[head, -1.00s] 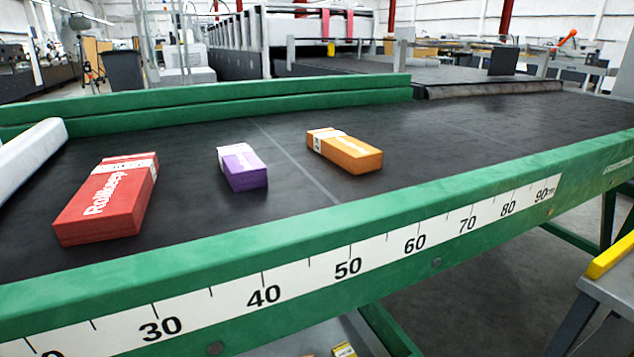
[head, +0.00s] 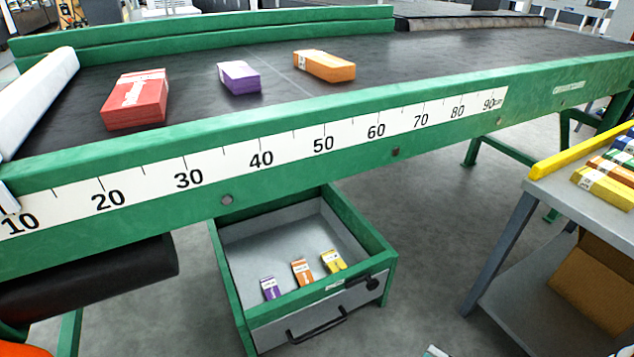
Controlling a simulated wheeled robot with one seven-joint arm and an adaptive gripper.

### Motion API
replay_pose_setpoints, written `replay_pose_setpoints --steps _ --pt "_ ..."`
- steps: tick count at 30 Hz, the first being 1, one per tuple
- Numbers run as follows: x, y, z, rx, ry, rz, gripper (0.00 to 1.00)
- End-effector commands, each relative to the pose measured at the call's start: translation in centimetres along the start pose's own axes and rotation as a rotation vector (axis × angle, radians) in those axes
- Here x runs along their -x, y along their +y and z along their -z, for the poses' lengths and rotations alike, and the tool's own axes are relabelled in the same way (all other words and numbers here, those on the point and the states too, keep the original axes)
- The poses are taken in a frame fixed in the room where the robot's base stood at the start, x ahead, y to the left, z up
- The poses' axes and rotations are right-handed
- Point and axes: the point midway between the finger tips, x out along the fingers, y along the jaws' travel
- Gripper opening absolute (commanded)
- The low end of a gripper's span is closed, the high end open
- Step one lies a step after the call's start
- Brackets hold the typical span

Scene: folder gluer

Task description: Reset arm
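My gripper and arm are not clearly in view in the head view. A black conveyor belt (head: 420,62) with a green frame crosses the view. On it lie a red bundle of cartons (head: 135,100) at the left, a purple bundle (head: 239,78) in the middle and an orange bundle (head: 324,66) to its right. They are apart from each other.
Below the belt, an open green drawer (head: 382,260) holds small purple, orange and yellow packs. A grey cart (head: 545,190) with a yellow edge and several coloured packs stands at the right. A ruler strip (head: 290,152) runs along the belt's front. Grey floor lies between drawer and cart.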

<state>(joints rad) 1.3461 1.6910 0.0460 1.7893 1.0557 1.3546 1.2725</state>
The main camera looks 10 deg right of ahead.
Motion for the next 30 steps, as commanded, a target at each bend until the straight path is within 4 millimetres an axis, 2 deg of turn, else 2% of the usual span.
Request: replay_pose_setpoints --steps 8,14,17,23,30 --pt "0.2 2.4 -1.1 0.103 0.088 0.021 0.53" --pt "0.1 5.3 -2.2 0.225 0.191 0.036 0.53" --pt "-0.1 7.4 -2.8 0.308 0.262 0.044 0.53" --pt "-1.2 13.6 -3.9 0.552 0.475 0.05 0.53" --pt "-3.2 21.4 -3.4 0.864 0.759 0.016 0.53"
